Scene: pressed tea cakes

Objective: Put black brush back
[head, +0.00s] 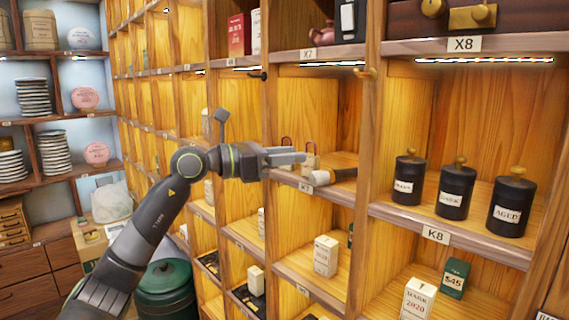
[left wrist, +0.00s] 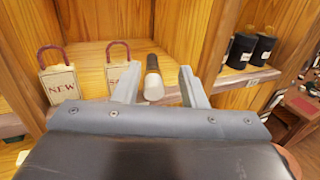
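The black brush (head: 345,174) lies on the shelf labelled K7, its cream-white end (head: 318,177) at the front edge. In the left wrist view the brush (left wrist: 153,63) points toward me, white end nearest, and shows between the fingers. My left gripper (head: 300,156) is at the front of this compartment, just left of and above the brush in the head view. In the left wrist view its fingers (left wrist: 158,72) are apart, with a gap on both sides of the brush and no visible contact. My right gripper is in neither view.
Two small cream blocks with red loops, one marked NEW (left wrist: 60,84), stand left of the brush. A dark hook (head: 258,75) and a brass-coloured hook (head: 365,72) are on the shelf front. Black canisters (head: 455,190) fill K8, beyond a wooden post (head: 362,190).

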